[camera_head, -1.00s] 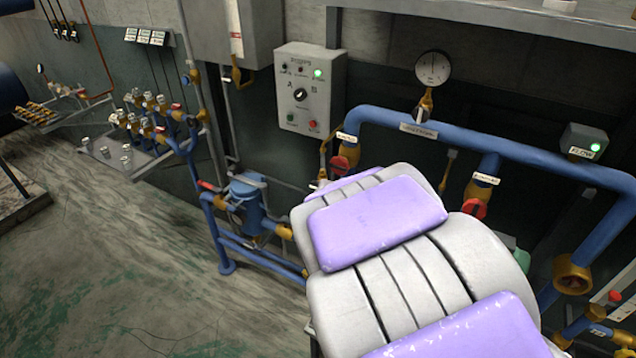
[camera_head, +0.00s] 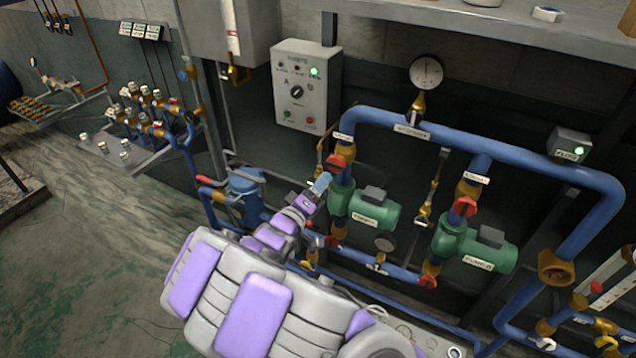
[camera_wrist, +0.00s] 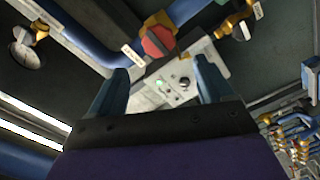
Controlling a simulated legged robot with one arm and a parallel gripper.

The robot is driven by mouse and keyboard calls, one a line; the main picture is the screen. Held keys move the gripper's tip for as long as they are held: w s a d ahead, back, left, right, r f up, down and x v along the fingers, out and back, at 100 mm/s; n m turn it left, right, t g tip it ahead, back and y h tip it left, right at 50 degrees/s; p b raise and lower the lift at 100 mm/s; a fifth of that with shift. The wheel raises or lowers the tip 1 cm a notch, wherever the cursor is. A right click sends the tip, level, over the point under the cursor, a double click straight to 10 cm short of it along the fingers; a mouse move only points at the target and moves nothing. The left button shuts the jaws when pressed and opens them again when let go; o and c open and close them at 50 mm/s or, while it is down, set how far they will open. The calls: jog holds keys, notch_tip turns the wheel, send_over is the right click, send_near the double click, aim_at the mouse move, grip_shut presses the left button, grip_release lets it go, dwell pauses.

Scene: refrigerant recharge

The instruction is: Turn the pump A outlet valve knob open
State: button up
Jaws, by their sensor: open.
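The pump A outlet valve knob (camera_head: 337,162) is red and sits on the blue pipe above the green pump A (camera_head: 368,213). In the wrist view a red knob (camera_wrist: 157,42), apparently the same one, lies ahead of the fingertips, just above and right of the left finger's tip. My gripper (camera_head: 318,186) is just below and left of the knob in the head view. In the wrist view my gripper (camera_wrist: 160,80) has its two blue fingers spread, with nothing held. The knob is apart from the fingers, as far as I can see.
Pump B (camera_head: 475,248) stands to the right, with its own red knob (camera_head: 465,207) above it. A control box (camera_head: 307,85) with an A/B selector is on the wall behind. A gauge (camera_head: 426,72) rises from the blue pipe (camera_head: 520,158). Brass valves crowd the lower right.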

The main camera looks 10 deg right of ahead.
aim_at(334, 166)
jog(key=b+x, duration=0.5)
jog(key=x, duration=0.4)
jog(key=shift+d, duration=0.1)
jog(key=shift+w, duration=0.15)
jog(key=shift+c, duration=0.5)
jog(key=c, duration=1)
jog(key=shift+o, duration=0.2)
